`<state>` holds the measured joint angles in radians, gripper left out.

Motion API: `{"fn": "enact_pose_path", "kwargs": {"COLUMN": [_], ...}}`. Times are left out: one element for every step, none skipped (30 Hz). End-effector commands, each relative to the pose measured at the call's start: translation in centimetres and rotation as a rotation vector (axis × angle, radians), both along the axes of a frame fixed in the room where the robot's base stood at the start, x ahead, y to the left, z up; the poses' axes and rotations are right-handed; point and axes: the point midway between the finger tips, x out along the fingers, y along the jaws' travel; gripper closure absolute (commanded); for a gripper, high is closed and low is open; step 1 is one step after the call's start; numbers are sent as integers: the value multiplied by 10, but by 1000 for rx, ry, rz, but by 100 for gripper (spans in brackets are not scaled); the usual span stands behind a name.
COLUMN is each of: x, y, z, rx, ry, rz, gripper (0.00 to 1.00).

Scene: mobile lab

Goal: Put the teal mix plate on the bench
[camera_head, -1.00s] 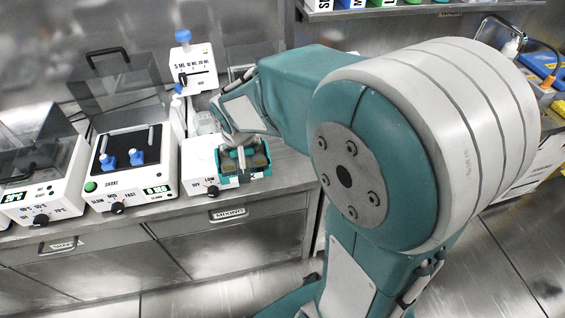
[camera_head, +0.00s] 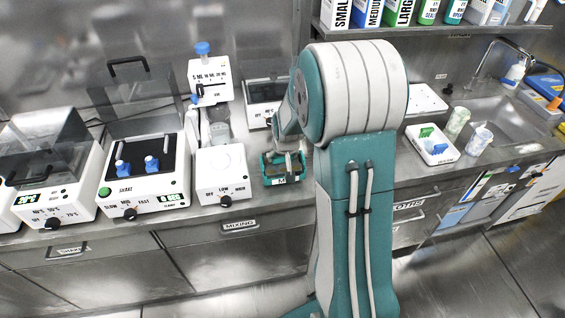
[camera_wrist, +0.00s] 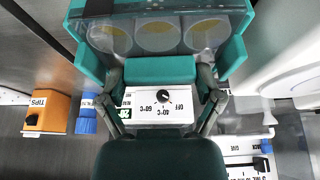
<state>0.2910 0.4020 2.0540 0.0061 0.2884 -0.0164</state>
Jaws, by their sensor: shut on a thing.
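The teal mix plate (camera_head: 284,173) is a teal tray with several round wells. In the head view it is over the bench (camera_head: 225,205), just right of the white LOW/HIGH mixer (camera_head: 222,172). I cannot tell whether it touches the bench top. In the wrist view the plate (camera_wrist: 160,70) fills the top, with pale yellow stuff in its wells under a clear surface. My gripper (camera_head: 287,152) is shut on the plate's near teal part, with one finger at each side in the wrist view (camera_wrist: 162,88). My arm hides part of the bench.
A hooded device (camera_head: 264,98) stands behind the plate. The shaker (camera_head: 146,178) is farther left. A white tray with small items (camera_head: 432,146), cups (camera_head: 458,122) and a sink (camera_head: 500,125) lie to the right. A shelf of labelled boxes (camera_head: 430,30) hangs above.

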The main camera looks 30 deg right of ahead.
Motion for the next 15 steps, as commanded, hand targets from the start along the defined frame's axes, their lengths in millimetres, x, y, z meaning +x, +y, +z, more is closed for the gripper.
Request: {"fn": "enact_pose_path", "kwargs": {"x": [-1,-1,-1,-1,-1,-1,-1,-1,-1,-1,-1,-1,-1,-1,-1], "y": [-1,-1,-1,-2,-2,-3,-3,-2,-2,-1,-1,0,0,0,0], "z": [-11,-16,-22,-25,-26,-27,-27,-27,-26,-26,-26,-26,-27,-27,-27], "rx": [4,4,5,5,4,5,4,3,3,3,3,3,3,3,2], "ry": [6,6,6,5,4,3,2,1,1,1,1,1,1,1,1], "rz": [-2,-2,-2,-2,-1,-1,-1,-1,-1,-1,-2,-2,-2,-2,-1], "gripper": [67,67,67,67,67,67,67,67,67,67,67,67,67,7,0]}}
